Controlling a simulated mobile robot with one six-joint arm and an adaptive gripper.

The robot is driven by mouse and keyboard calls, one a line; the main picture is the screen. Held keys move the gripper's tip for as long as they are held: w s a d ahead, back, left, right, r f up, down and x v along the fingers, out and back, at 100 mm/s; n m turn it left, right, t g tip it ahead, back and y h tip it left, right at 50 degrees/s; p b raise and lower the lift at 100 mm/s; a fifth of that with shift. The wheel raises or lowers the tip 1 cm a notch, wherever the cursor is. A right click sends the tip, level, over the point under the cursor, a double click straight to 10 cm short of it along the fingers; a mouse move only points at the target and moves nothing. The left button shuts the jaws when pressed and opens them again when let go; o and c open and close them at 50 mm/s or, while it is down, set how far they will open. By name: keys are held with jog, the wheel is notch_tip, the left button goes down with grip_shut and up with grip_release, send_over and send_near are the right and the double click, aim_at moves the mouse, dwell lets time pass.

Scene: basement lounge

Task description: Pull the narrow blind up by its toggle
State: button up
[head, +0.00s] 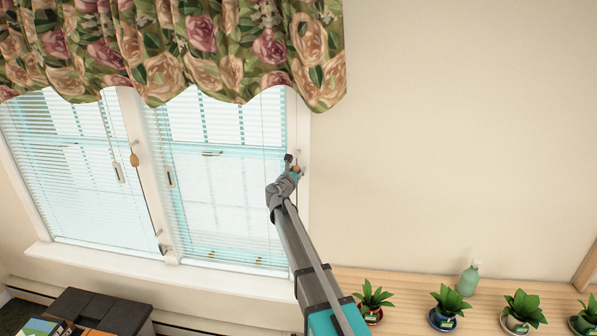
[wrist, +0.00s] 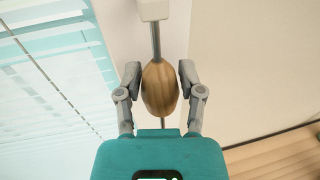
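The right-hand, narrower blind (head: 215,185) hangs lowered over the right pane in the head view, its white slats across the glass. Its wooden toggle (wrist: 160,88) hangs on a cord below a white fitting (wrist: 153,9) in the wrist view. The toggle also shows at the right window frame in the head view (head: 296,170). My gripper (wrist: 160,80) has one finger on each side of the toggle, with what looks like a thin gap on both sides. In the head view my gripper (head: 291,168) partly hides the toggle.
A second toggle (head: 134,159) hangs by the left blind (head: 70,175). A floral valance (head: 200,45) covers the window top. Below right, a wooden shelf (head: 400,285) holds several potted plants and a green bottle (head: 469,278). The right wall is bare.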

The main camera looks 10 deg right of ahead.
grip_shut()
jog(key=shift+d, duration=0.35)
jog(key=shift+a, duration=0.3)
jog(key=shift+f+b, duration=0.55)
notch_tip(320, 180, down, 34)
jog(key=b, duration=3.4)
jog(key=shift+f, duration=0.1)
jog(key=shift+s, duration=0.15)
